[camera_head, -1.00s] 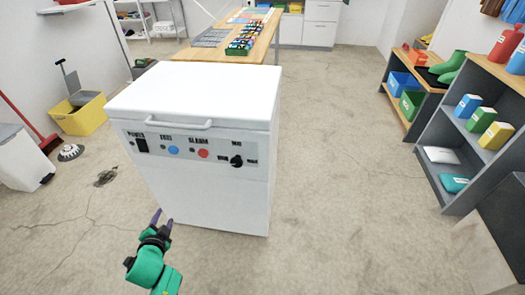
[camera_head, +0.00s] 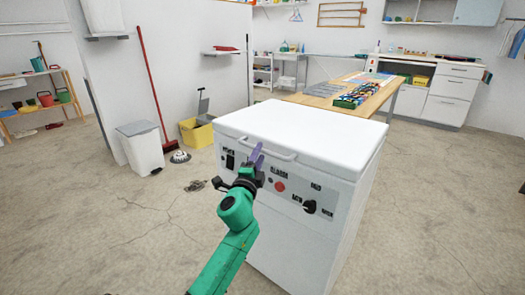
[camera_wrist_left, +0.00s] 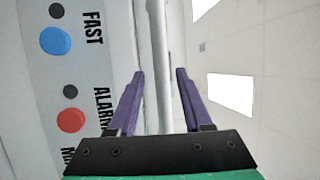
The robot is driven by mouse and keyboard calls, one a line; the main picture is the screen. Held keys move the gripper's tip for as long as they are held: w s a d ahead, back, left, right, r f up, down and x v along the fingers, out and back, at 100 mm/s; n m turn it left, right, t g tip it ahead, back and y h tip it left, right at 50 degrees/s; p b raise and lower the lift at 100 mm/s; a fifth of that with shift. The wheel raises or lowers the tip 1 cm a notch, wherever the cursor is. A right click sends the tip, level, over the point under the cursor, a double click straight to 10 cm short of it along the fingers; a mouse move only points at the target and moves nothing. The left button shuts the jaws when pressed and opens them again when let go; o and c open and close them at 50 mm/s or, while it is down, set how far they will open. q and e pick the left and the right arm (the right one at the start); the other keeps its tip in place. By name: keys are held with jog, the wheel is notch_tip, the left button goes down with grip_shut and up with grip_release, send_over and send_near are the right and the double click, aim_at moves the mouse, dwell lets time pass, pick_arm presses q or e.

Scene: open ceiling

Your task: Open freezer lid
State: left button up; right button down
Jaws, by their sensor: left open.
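The white chest freezer (camera_head: 300,195) stands in the middle of the head view, with its flat lid (camera_head: 310,132) closed. A light bar handle (camera_head: 270,149) runs along the front edge of the lid, above the control panel. My left gripper (camera_head: 257,160) is at the handle, in front of the panel. In the left wrist view the two purple fingers (camera_wrist_left: 158,88) are apart, with the handle bar (camera_wrist_left: 160,60) running between them. They do not visibly close on it. The left gripper hides part of the panel. My right gripper is not in view.
A wooden table (camera_head: 372,90) with trays of small items stands behind the freezer. A white bin (camera_head: 141,146), a red broom (camera_head: 153,85) and a yellow bucket (camera_head: 197,131) are to the left. The floor in front and to the right is clear.

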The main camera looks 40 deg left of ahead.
pick_arm(q)
jog(key=x, duration=0.2)
jog(key=shift+w+a, duration=0.15)
jog(key=shift+w, duration=0.2)
grip_shut()
dwell(1.1)
